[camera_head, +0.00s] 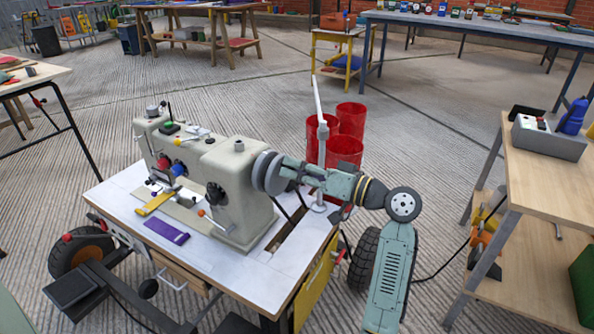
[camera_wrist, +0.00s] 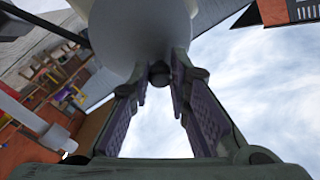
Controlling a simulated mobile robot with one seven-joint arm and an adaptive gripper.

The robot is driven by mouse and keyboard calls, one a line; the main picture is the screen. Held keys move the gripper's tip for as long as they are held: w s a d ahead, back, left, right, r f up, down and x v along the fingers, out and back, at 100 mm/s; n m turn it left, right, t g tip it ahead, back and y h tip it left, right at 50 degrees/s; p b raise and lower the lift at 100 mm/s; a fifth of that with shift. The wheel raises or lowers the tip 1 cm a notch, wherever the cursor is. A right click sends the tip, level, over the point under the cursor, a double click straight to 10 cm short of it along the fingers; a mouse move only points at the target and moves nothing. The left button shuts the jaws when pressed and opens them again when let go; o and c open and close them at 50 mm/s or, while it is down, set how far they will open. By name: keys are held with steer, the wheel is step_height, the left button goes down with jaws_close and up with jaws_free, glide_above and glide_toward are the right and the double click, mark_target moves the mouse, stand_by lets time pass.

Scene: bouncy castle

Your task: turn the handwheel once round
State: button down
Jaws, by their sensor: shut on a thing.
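The handwheel (camera_head: 267,172) is a grey round wheel on the right end of a beige industrial sewing machine (camera_head: 222,178). My arm reaches it from the right, and my gripper (camera_head: 284,170) meets its right side. In the wrist view, the wheel's pale rounded body (camera_wrist: 140,30) fills the top middle. The two purple-padded fingers of my gripper (camera_wrist: 160,76) come together there, with a small dark round part between their tips. The gripper is shut on the handwheel at this part. The exact contact is partly hidden by the fingers.
The machine stands on a white-topped table (camera_head: 112,195) with a yellow piece (camera_head: 155,203) and a purple piece (camera_head: 167,232). A pale upright post (camera_head: 321,135) and red bins (camera_head: 351,119) stand close behind my arm. A wooden workbench (camera_head: 562,165) is at right.

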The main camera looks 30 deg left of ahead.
steer(key=c, duration=1.5)
jaws_free()
steer(key=shift+d, duration=0.1)
steer(key=d, duration=1.1)
steer(key=shift+w+d, duration=0.3)
steer(key=shift+d, duration=0.1)
